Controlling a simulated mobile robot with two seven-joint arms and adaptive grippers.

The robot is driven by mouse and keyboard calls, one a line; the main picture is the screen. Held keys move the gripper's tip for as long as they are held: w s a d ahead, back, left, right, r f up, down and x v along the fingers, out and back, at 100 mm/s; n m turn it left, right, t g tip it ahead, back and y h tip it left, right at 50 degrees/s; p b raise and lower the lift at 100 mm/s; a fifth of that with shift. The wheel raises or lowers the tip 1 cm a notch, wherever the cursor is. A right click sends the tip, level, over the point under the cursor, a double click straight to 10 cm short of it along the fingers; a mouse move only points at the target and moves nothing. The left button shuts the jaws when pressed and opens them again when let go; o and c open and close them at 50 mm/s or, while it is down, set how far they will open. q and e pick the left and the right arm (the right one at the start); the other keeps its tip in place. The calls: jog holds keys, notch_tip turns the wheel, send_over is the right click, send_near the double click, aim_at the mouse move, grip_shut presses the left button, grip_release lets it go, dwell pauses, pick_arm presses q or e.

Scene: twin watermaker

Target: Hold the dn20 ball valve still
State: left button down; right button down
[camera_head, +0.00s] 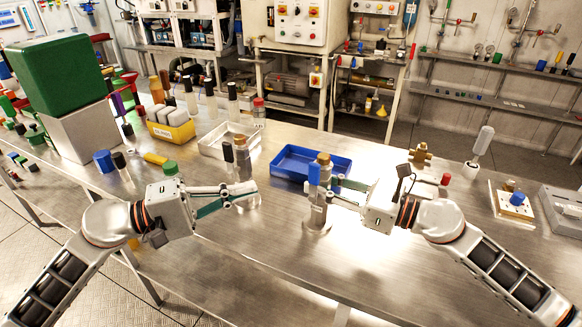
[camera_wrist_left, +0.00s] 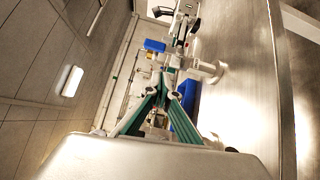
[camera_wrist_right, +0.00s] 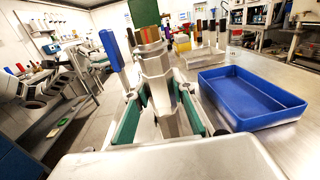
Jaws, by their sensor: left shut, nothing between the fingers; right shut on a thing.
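The dn20 ball valve (camera_head: 319,200) stands upright on the steel bench, a grey metal body with a brass-coloured top and a blue handle (camera_head: 314,173) on its left side. My right gripper (camera_head: 335,193) comes from the right and is shut on the valve's body. In the right wrist view the valve (camera_wrist_right: 158,80) stands between the green finger pads, the blue handle (camera_wrist_right: 110,48) beside it. My left gripper (camera_head: 243,196) is shut and empty, left of the valve and apart from it. In the left wrist view its fingers (camera_wrist_left: 170,80) meet at the tips.
A blue tray (camera_head: 284,174) lies just behind the valve. Black-topped cylinders and a white tray (camera_head: 205,147) are behind my left gripper. A yellow bin (camera_head: 170,134) and a green box (camera_head: 58,70) stand at left. The bench front is clear.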

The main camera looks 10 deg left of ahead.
aim_at(313, 184)
pick_arm(q)
jog(key=shift+m+g, duration=0.7)
jog(key=shift+m, duration=0.1)
jog(key=a+r, duration=0.2)
jog(key=w+a+r, duration=0.1)
jog(key=a, duration=0.1)
jog(key=shift+a+r, duration=0.1)
jog(key=shift+r, duration=0.3)
jog(key=s+d+x, duration=0.1)
jog(key=s+x, duration=0.1)
jog(key=x, duration=1.1)
jog(key=shift+s, duration=0.25)
jog(key=shift+d+r, duration=0.1)
jog(key=shift+r, duration=0.05)
jog(key=shift+s+d, duration=0.1)
jog(key=shift+d, duration=0.05)
